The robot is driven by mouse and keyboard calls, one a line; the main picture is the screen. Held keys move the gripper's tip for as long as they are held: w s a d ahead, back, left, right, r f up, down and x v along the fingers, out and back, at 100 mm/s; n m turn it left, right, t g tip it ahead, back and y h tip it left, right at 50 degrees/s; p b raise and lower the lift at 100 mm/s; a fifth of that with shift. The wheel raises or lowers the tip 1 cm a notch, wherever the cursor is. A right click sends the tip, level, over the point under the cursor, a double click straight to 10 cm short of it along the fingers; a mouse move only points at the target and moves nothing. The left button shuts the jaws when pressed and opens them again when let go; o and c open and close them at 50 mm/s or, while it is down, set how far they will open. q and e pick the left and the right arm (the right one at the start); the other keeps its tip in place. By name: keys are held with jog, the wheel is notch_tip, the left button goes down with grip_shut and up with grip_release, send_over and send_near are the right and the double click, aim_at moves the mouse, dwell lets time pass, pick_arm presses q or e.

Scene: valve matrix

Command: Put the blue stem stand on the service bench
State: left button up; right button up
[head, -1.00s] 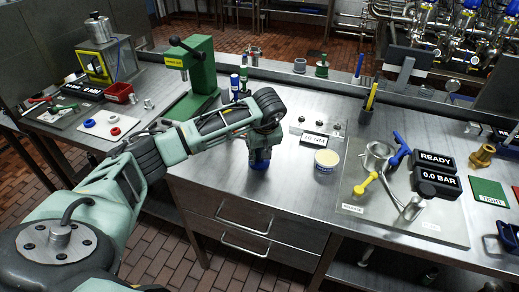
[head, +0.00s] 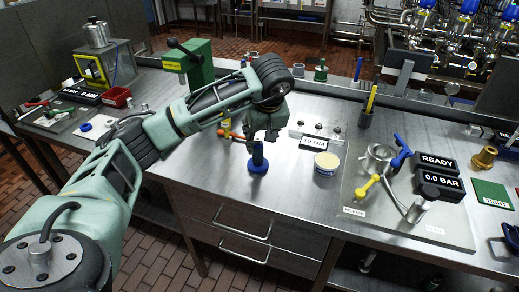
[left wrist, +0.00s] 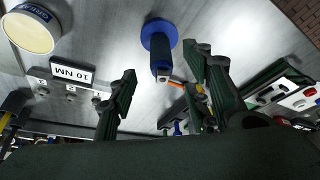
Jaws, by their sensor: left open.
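The blue stem stand (head: 258,160) stands upright on the bare steel bench top (head: 285,195), left of the round tub. It has a round blue base and a dark blue upright post. It also shows in the left wrist view (left wrist: 158,42), its top end towards the fingers. My left gripper (head: 262,132) is just above the stand and points down. In the left wrist view my left gripper (left wrist: 160,68) is open, with one finger on each side of the stand's top and visible gaps to both. My right gripper is not in view.
The cream tub (head: 327,163) and the "10 NM" display (head: 313,142) are close by on the right. A plate with valve parts (head: 400,215) lies farther right. A green press (head: 195,62) stands at the back left. The front of the bench is clear.

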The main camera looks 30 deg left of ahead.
pick_arm(q)
jog(key=shift+v, duration=1.25)
